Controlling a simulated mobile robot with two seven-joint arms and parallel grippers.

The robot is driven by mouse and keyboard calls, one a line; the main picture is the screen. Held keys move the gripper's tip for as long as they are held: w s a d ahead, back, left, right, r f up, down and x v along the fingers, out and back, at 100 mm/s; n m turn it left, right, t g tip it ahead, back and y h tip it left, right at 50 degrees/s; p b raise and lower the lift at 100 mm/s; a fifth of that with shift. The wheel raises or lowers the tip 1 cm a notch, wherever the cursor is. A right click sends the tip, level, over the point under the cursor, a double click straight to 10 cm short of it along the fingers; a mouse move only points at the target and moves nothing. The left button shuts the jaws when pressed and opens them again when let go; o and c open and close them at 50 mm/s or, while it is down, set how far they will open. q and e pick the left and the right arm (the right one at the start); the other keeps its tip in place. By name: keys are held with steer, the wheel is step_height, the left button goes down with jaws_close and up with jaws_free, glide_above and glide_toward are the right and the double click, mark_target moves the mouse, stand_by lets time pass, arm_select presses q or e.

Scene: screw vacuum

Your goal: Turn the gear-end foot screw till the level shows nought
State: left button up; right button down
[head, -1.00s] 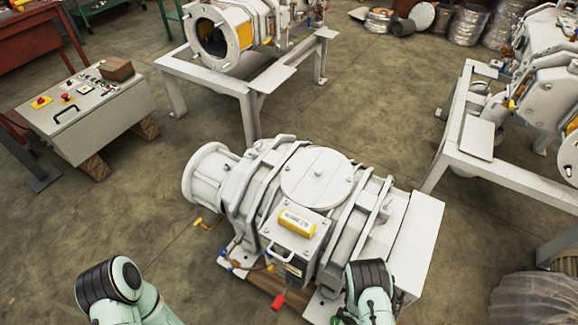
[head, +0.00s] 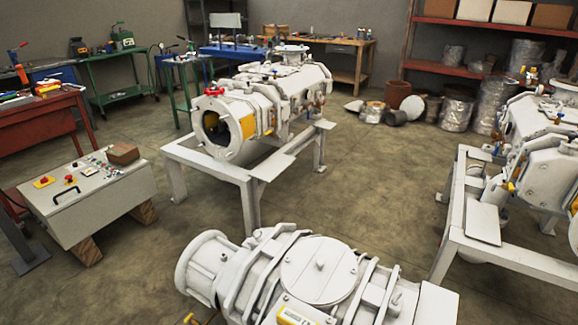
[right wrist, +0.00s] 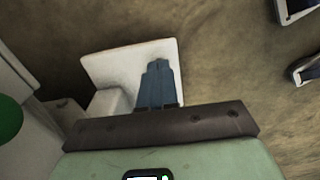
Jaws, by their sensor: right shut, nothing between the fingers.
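The white pump (head: 265,275) stands in the foreground of the head view, its lower part cut off by the bottom edge. The yellow level (head: 298,314) on its top is only partly in frame, and its reading cannot be made out. No foot screw can be made out in either view. In the right wrist view my right gripper (right wrist: 158,66) has its blue-grey fingers together and empty. They lie in front of a pale plate (right wrist: 105,68); whether they touch it cannot be told. My left gripper is in neither view.
A control box (head: 95,205) sits on wooden blocks at the left. Behind the pump, a white frame (head: 205,170) carries another machine, and a further framed machine (head: 525,165) stands at the right. Bare floor (head: 370,180) lies between them.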

steer(key=shift+w+a, duration=0.15)
steer(key=shift+w, duration=0.05)
stand_by(0.3)
steer(key=shift+w+d+r, duration=0.1)
steer(key=shift+w+d, duration=0.1)
steer(key=shift+w, duration=0.55)
step_height(320, 180, up, 6)
steer(key=d+p, duration=0.1)
steer(key=p, duration=0.3)
steer(key=shift+s+p, duration=0.4)
